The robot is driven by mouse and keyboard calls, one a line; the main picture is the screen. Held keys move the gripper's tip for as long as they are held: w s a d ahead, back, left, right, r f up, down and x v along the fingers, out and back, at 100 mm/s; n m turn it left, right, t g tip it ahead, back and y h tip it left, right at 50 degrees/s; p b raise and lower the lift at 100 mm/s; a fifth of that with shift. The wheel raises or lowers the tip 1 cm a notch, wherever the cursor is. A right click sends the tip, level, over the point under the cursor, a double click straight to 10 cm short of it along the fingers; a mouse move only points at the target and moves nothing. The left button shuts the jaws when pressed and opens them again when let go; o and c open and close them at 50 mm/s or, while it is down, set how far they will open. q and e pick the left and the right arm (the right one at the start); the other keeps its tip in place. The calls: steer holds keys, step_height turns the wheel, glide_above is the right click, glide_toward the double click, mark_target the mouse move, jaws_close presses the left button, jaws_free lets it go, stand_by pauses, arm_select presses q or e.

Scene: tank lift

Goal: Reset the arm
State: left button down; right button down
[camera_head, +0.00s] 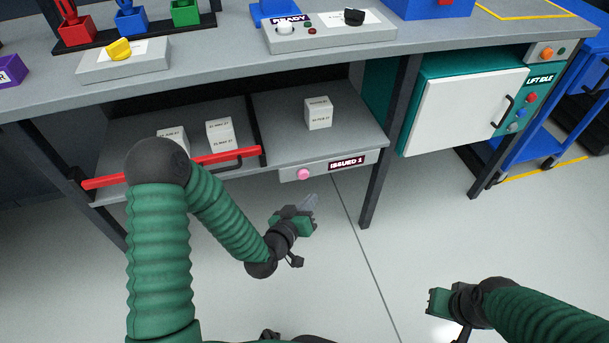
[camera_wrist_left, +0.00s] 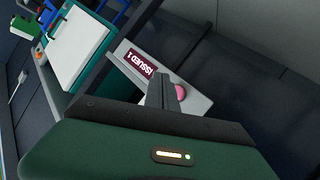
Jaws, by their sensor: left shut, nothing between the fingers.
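My left arm, green and ribbed, comes in from the left in the head view. Its gripper (camera_head: 306,206) is shut and empty, in front of and below the lower shelf. In the left wrist view the closed fingers (camera_wrist_left: 161,90) overlap the panel with the "ISSUED 1" label (camera_wrist_left: 140,62) and the pink button (camera_wrist_left: 180,92). In the head view the pink button (camera_head: 303,174) is apart from the fingers. My right gripper (camera_head: 438,303) shows at the lower right over the floor, and its fingers are not clear enough to judge.
A yellow knob (camera_head: 119,49) is on the bench (camera_head: 215,62). A white-doored lift cabinet (camera_head: 462,110) and a blue cart (camera_head: 540,147) are at the right. The floor in front is clear.

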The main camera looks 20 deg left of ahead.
arm_select(q)
steer(key=s+a+r+m+g+y, duration=0.1)
steer(key=s+a+r+m+g, duration=0.1)
steer(key=s+g, duration=0.6)
steer(key=s+a+r+m+g+y, duration=0.15)
steer(key=s+g, duration=0.25)
steer(key=s, duration=0.8)
steer(key=w+p+v, duration=0.3)
steer(key=p+v, duration=1.4)
steer(key=p, duration=0.1)
steer(key=w+a+r+p+v, duration=0.1)
steer(key=w+p+v, duration=0.3)
steer(key=p+v, duration=1.4)
steer(key=shift+r+p, duration=0.35)
steer(key=shift+r, duration=0.3)
steer(key=shift+w, duration=0.1)
